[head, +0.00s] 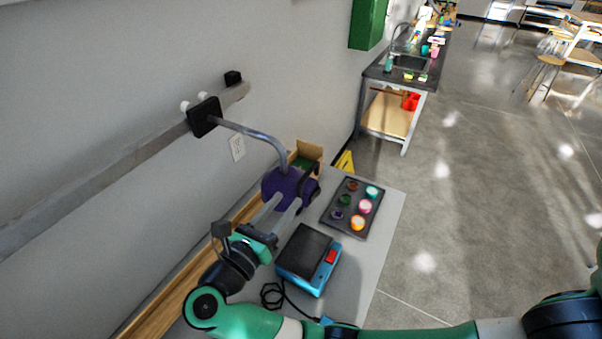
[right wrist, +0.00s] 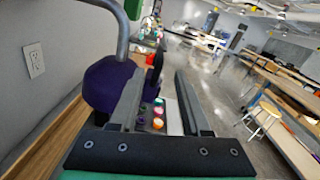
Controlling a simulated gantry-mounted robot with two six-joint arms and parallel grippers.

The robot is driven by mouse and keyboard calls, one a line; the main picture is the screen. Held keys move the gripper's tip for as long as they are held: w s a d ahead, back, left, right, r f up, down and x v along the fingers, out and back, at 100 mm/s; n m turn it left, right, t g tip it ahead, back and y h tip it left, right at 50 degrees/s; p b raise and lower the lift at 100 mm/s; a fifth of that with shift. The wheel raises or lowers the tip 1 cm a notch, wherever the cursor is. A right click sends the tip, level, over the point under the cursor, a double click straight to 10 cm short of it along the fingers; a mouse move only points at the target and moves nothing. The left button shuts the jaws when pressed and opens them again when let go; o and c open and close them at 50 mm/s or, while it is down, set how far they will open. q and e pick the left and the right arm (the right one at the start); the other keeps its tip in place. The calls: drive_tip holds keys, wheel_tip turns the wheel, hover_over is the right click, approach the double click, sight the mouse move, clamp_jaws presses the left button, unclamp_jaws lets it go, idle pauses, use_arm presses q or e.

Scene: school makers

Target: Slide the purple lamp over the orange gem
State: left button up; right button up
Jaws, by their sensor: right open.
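The purple lamp (head: 280,184) hangs on a bent grey arm from a black wall mount, with a black handle-like part (head: 309,170) on its right. It also shows in the right wrist view (right wrist: 108,84), left of the fingers. My right gripper (head: 288,200) is open beside the lamp. In the right wrist view the black part (right wrist: 154,72) appears between the fingers; contact cannot be told. The orange gem (head: 357,223) sits at the near right of a dark tray (head: 349,232), and shows between the fingers in the right wrist view (right wrist: 158,123). My left gripper is out of view.
Several other coloured gems share the tray. A blue and black device (head: 307,258) with a red switch and cable stands nearer on the grey table (head: 385,235). An open box (head: 307,152) is behind the lamp. A wall rail (head: 110,165) runs along the left.

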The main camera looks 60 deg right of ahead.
sight(302, 180)
drive_tip(key=d, duration=0.3)
drive_tip(key=d+p, duration=0.1)
drive_tip(key=d, duration=0.6)
drive_tip(key=shift+s+d, duration=0.15)
drive_tip(key=shift+s, duration=0.15)
drive_tip(key=shift+c, duration=0.2)
clamp_jaws()
drive_tip(key=shift+r, duration=0.15)
idle(0.5)
